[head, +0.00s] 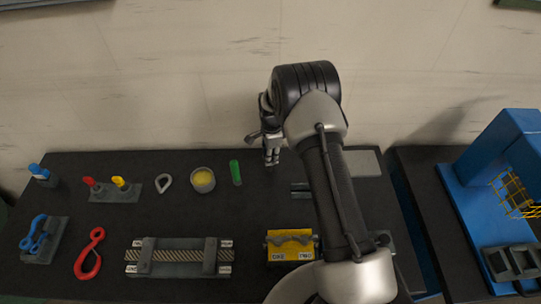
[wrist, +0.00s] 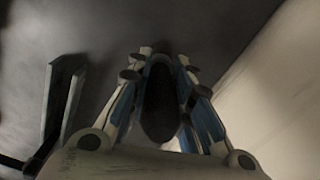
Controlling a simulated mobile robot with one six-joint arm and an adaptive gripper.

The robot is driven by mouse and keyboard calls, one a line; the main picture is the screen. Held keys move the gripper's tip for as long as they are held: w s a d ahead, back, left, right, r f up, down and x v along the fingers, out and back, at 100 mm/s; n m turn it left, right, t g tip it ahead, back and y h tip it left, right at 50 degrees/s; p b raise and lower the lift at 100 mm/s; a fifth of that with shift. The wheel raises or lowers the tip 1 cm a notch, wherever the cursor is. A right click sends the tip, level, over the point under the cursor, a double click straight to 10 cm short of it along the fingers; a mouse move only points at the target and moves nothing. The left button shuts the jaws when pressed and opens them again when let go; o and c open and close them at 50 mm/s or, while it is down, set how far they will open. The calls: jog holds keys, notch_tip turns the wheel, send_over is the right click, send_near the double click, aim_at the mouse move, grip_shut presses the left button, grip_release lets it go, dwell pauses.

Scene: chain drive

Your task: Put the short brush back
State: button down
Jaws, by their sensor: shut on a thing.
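My gripper (head: 271,157) hangs over the back part of the dark bench, partly hidden behind my arm in the head view. In the wrist view its two fingers (wrist: 163,75) close on a dark, rounded, elongated thing (wrist: 160,105), which I take to be the short brush. Its far end and bristles cannot be made out. In the head view the held thing is too small and hidden to tell. A slotted grey block (head: 300,189) lies on the bench to the right of and in front of my gripper, partly behind my arm; I cannot tell whether it is the brush's place.
A green cylinder (head: 235,172) and a tin with yellow contents (head: 203,180) stand left of my gripper. In front are a yellow block (head: 291,249) and a chain in a fixture (head: 178,257). A wall (head: 150,80) rises close behind. A blue frame (head: 470,190) stands right.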

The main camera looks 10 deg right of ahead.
jog(key=shift+f, duration=0.15)
jog(key=c, duration=1.9)
grip_release()
jog(key=shift+f, duration=0.1)
jog(key=o, duration=0.5)
jog(key=shift+c, duration=0.2)
